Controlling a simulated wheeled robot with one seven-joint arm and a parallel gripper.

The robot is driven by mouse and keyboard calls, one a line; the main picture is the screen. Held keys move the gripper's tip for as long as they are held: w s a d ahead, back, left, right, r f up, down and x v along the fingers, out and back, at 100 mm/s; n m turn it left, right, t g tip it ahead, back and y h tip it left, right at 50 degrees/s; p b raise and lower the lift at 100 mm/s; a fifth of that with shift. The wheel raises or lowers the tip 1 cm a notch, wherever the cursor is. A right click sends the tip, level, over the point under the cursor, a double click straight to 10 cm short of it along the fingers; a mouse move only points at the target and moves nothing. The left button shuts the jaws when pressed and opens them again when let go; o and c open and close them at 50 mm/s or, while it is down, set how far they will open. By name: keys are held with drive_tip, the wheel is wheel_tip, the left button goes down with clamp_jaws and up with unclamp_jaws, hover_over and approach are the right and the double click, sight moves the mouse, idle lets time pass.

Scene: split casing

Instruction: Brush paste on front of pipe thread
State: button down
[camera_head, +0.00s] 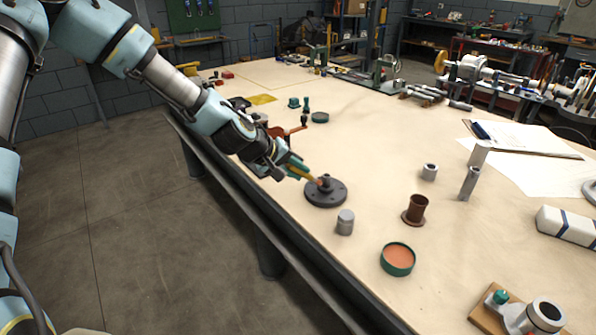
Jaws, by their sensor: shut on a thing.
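My gripper (284,170) is shut on a brush (301,172) with a yellowish handle. The brush points to the right and a little down. Its reddish tip (322,183) is at the short upright pipe stub in the middle of a dark round flange (327,198); I cannot tell whether it touches the thread. The flange lies flat near the table's front edge. An open green tin of orange paste (397,259) stands to its lower right. The thread itself is too small to make out, and the brush tip partly covers it.
A grey cylinder (345,222) stands just in front of the flange, and a brown flanged pipe (416,208) stands to its right. A grey ring (429,172) and upright grey blocks (469,184) stand farther right.

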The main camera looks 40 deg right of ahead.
drive_tip(key=shift+r+p, duration=0.4)
drive_tip(key=shift+r, duration=0.3)
drive_tip(key=shift+d+f+b, duration=0.1)
drive_tip(key=shift+f+b, duration=0.75)
drive_tip(key=shift+b, duration=0.1)
drive_tip(key=shift+r+p, duration=0.3)
drive_tip(key=shift+r, duration=0.15)
idle(0.9)
drive_tip(key=a, duration=0.6)
drive_tip(key=shift+w, duration=0.2)
idle(0.4)
drive_tip(key=shift+a, duration=0.1)
